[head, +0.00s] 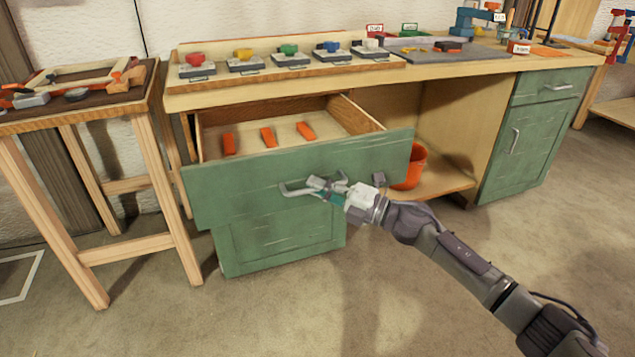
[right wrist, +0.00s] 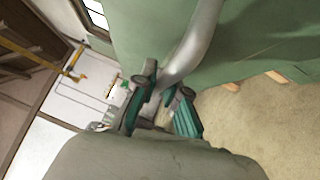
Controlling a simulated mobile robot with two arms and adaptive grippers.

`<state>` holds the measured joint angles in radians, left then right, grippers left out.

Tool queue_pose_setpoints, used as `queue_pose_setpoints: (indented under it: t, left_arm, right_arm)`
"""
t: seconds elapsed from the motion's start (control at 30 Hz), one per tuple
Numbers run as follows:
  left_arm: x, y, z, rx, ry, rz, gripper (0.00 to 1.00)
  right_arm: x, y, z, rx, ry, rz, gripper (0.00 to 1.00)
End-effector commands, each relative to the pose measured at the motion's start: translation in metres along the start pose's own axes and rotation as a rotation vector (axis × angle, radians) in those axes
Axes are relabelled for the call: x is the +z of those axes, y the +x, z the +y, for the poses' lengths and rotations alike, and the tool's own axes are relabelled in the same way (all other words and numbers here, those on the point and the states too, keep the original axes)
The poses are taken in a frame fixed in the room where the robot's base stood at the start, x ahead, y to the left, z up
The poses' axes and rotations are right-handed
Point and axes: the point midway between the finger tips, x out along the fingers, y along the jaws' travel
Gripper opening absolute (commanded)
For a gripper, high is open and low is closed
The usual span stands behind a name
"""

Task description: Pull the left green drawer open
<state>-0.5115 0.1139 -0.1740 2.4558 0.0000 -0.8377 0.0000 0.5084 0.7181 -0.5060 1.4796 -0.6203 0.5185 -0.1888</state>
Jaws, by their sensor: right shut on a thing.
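The left green drawer (head: 285,168) is pulled out from the workbench in the head view, and its inside shows. Several orange pieces (head: 267,137) lie in it. Its grey bar handle (head: 294,190) is on the front panel. My right gripper (head: 330,187) is at the right part of this handle and shut on it. In the right wrist view the handle (right wrist: 192,50) runs down between the gripper's fingers (right wrist: 160,100), beside the green drawer front (right wrist: 145,30). My left gripper is in neither view.
A green cabinet door (head: 275,240) is below the drawer. An orange bucket (head: 411,168) stands in the open bay to the right. A small side table (head: 90,105) with tools stands close on the left. The floor in front is clear.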

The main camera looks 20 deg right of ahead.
Motion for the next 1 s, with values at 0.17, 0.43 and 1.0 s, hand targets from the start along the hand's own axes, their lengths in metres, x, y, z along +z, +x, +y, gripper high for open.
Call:
queue_pose_setpoints:
  t: [0.17,0.43,1.0]
  left_arm:
    - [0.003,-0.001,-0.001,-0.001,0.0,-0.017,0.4]
    - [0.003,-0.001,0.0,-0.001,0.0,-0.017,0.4]
    - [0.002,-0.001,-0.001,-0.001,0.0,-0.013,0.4]
  right_arm:
    - [0.0,-0.001,0.0,0.0,-0.001,-0.001,0.0]
    - [0.0,-0.001,0.0,0.0,0.0,-0.002,0.16]
    - [0.0,-0.013,-0.001,-0.002,0.001,-0.002,0.37]
